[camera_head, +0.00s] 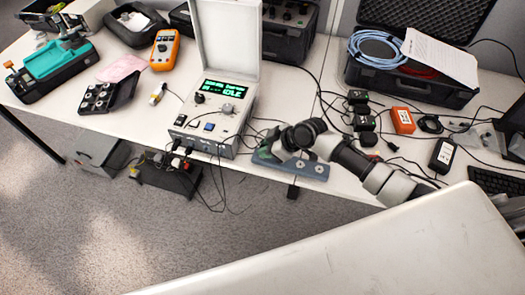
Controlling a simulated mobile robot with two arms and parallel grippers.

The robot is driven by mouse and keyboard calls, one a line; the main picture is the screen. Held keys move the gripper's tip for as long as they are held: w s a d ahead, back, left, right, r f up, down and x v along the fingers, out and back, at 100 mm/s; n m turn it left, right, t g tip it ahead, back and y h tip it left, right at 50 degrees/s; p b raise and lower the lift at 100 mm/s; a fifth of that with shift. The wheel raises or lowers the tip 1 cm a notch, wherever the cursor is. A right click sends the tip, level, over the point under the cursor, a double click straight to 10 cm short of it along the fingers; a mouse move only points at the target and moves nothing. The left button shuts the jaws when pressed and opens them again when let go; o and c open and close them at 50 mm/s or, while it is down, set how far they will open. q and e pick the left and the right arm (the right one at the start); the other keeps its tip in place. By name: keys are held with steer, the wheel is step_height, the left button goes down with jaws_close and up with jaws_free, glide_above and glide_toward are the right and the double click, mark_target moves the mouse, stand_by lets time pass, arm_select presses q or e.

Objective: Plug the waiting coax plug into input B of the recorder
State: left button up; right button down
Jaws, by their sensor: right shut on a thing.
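The recorder (226,116) is a pale box with its lid raised and a lit green screen that seems to read IDLE. Black plugs and leads sit low on its front face; the input labels are too small to read. My right gripper (268,150) is just right of the recorder, low over the table's front edge, at the end of my arm from the right. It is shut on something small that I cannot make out. The coax plug cannot be told apart from the dark leads there. My left gripper is not in view.
A blue-grey plate with bolts (312,169) is by my right gripper. Black cables hang below the recorder near a dark box (170,178). An orange meter (165,50), a teal device (55,62) and an open case (410,88) stand around. Loose cables cross the right side.

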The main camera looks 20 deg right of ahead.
stand_by(0.3)
steer(key=shift+r+p, duration=1.45)
steer(key=shift+r, duration=0.3)
steer(key=shift+a, duration=0.1)
steer(key=shift+a+n+g+h+p, duration=0.4)
steer(key=shift+a+n+h+p, duration=0.1)
steer(key=shift+n, duration=0.2)
steer(key=a+n+h, duration=0.1)
steer(key=a+n+g+h+p, duration=0.1)
steer(key=a+n, duration=0.1)
steer(key=a+f+n+g+h+p, duration=0.1)
steer(key=a+n+h, duration=0.1)
steer(key=shift+s, duration=0.4)
steer(key=a+f+n+t+h+b, duration=0.3)
steer(key=a+n+h+b, duration=0.3)
steer(key=a+n+h, duration=0.4)
steer(key=shift+w+a+f+n+t+h, duration=0.15)
steer(key=shift+w+f+n+t+h, duration=0.4)
steer(key=shift+n, duration=1.55)
